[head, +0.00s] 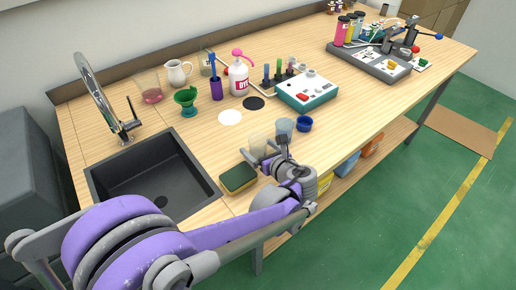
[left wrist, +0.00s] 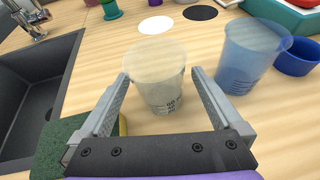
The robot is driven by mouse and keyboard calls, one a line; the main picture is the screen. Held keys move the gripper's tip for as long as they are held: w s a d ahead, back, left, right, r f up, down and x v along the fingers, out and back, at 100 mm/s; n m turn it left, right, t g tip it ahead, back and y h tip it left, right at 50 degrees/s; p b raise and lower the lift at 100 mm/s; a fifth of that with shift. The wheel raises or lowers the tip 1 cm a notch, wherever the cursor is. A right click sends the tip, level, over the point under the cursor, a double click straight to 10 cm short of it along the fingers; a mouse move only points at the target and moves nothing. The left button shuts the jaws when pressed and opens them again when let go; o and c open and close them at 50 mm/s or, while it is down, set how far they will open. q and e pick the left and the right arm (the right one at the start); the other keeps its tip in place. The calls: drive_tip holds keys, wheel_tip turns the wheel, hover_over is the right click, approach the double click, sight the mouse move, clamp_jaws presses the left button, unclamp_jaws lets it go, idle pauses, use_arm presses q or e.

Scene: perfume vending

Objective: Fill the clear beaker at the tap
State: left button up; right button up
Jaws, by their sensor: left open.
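The clear beaker (head: 257,141) stands upright on the wooden worktop near the front edge, right of the sink. In the left wrist view the clear beaker (left wrist: 158,68) has dark printed marks and sits between the two fingers. My left gripper (left wrist: 160,84) is open, one finger on each side of it; I cannot tell if either finger touches it. In the head view my left gripper (head: 268,157) partly hides the beaker's lower part. The metal tap (head: 100,100) arches behind the dark sink (head: 150,177) at the left. My right gripper is not in view.
A blue-tinted beaker (left wrist: 252,58) stands close right of the gripper, with a blue bowl (head: 304,124) beyond. A green-topped sponge (head: 238,178) lies between gripper and sink. A green funnel stand (head: 187,101), a pink-liquid beaker (head: 150,88) and a white jug (head: 177,73) stand behind.

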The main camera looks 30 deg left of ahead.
sight(253, 137)
use_arm(q)
drive_tip(key=x, duration=0.3)
drive_tip(key=shift+a, duration=0.1)
drive_tip(key=shift+c, duration=0.3)
drive_tip(key=c, duration=1.3)
drive_tip(key=shift+o, duration=0.2)
drive_tip(key=shift+r, duration=0.1)
drive_tip(key=shift+r, duration=0.55)
wheel_tip(253, 137, up, 2)
drive_tip(key=shift+r+p, duration=0.1)
drive_tip(key=shift+p, duration=0.2)
drive_tip(key=s+d, duration=0.3)
drive_tip(key=d, duration=0.2)
drive_tip(key=s+d, duration=0.3)
drive_tip(key=d, duration=0.2)
drive_tip(key=s+d, duration=0.3)
drive_tip(key=d, duration=0.2)
drive_tip(key=shift+s+d, duration=0.15)
drive_tip(key=shift+d, duration=0.1)
